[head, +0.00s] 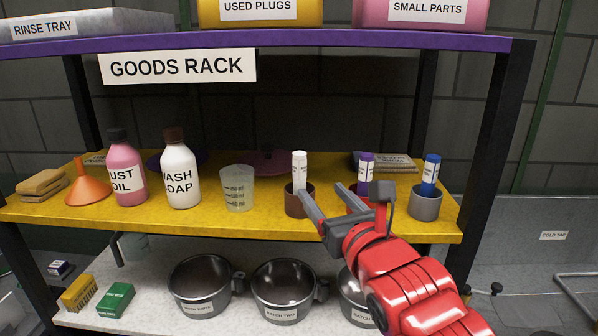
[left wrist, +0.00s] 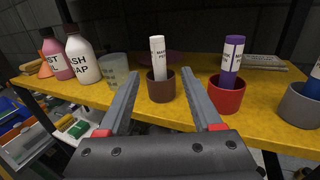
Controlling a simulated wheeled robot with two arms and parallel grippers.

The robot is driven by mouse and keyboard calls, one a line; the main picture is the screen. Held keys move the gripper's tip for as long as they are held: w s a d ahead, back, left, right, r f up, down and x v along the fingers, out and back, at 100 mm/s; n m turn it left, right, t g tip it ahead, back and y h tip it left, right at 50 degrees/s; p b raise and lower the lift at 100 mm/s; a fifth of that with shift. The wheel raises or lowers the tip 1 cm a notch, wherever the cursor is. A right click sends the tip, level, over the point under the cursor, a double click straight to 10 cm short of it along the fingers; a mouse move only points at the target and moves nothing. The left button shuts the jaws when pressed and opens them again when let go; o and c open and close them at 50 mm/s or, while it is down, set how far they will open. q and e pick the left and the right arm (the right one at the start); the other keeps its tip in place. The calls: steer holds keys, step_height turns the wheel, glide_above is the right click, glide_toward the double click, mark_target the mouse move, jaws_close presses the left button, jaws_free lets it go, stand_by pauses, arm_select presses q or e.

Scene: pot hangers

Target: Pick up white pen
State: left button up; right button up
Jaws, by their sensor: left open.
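The white pen (head: 299,168) stands upright in a brown cup (head: 296,207) on the yellow shelf. In the left wrist view, the white pen (left wrist: 157,55) rises from the brown cup (left wrist: 160,90) near the picture's middle. My left gripper (head: 326,194) is open and empty. Its fingers point toward the cup, and in the wrist view they lie on either side of it, with the cup seen beyond and between them. I cannot tell the exact gap. The pen's lower end is hidden in the cup. My right gripper is in neither view.
Right of the pen, a purple pen (head: 366,170) stands in a red cup (left wrist: 227,97) and a blue pen (head: 431,172) in a grey cup (head: 425,207). A clear measuring cup (head: 237,190) stands left. The purple shelf (head: 300,41) is above.

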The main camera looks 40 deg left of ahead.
mark_target(302, 171)
arm_select(q)
steer(key=p+x, duration=0.4)
steer(key=x, duration=0.5)
steer(key=shift+s+a+r, duration=0.1)
steer(key=shift+a, duration=0.1)
steer(key=shift+w+a, duration=0.2)
steer(key=shift+w, duration=0.05)
steer(key=p+x, duration=0.4)
steer(key=shift+w+a, duration=0.2)
steer(key=shift+a, duration=0.2)
steer(key=shift+w+a, duration=0.25)
steer(key=shift+a, duration=0.05)
steer(key=shift+d, duration=0.1)
steer(key=shift+c, duration=0.3)
jaws_close()
